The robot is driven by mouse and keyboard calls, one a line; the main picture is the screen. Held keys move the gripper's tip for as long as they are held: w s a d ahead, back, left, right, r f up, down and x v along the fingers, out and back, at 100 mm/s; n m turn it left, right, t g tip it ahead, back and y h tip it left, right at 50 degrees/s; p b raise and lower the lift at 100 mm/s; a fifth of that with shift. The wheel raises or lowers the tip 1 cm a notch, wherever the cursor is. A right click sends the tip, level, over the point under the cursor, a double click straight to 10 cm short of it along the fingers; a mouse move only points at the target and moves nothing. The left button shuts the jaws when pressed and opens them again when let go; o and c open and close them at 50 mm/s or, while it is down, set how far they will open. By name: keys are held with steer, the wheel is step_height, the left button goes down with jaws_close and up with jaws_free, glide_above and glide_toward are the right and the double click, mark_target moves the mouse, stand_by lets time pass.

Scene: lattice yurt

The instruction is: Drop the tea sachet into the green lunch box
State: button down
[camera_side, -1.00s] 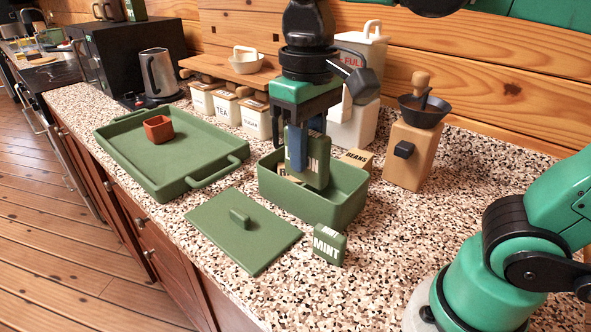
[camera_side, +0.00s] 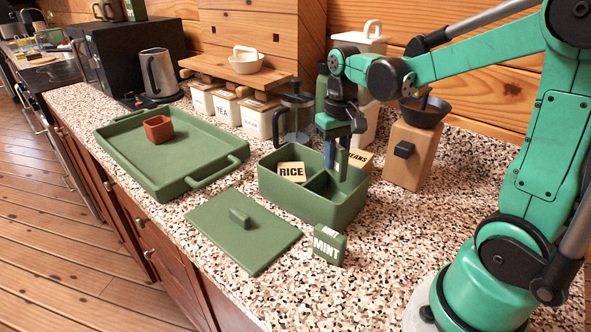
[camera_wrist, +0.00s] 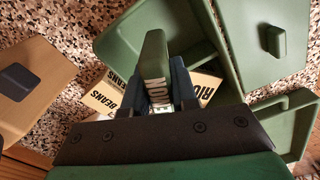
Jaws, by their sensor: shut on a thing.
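My gripper (camera_side: 335,150) is shut on a green sachet (camera_side: 342,165) whose lettering reads as part of "LEMON" in the wrist view (camera_wrist: 157,75). The sachet hangs upright, nearly edge-on to the side camera, over the right compartment of the green lunch box (camera_side: 290,202). Its lower end overlaps the box opening; I cannot tell how deep it is. A divider splits the box. A block marked RICE (camera_side: 291,171) lies in the left compartment. A second green sachet, marked MINT (camera_side: 329,245), stands on the counter by the box's front right corner.
The box's green lid (camera_side: 250,245) lies in front of it. A green tray (camera_side: 175,185) with a small red bowl (camera_side: 158,129) is at left. A BEANS block (camera_side: 359,158), a glass press (camera_side: 295,115) and a wooden grinder (camera_side: 410,153) stand behind the box.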

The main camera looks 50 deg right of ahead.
steer(key=shift+f, duration=4)
steer(key=shift+f, duration=0.3)
steer(key=c, duration=0.6)
jaws_free()
steer(key=shift+r, duration=2.85)
steer(key=shift+a, duration=0.1)
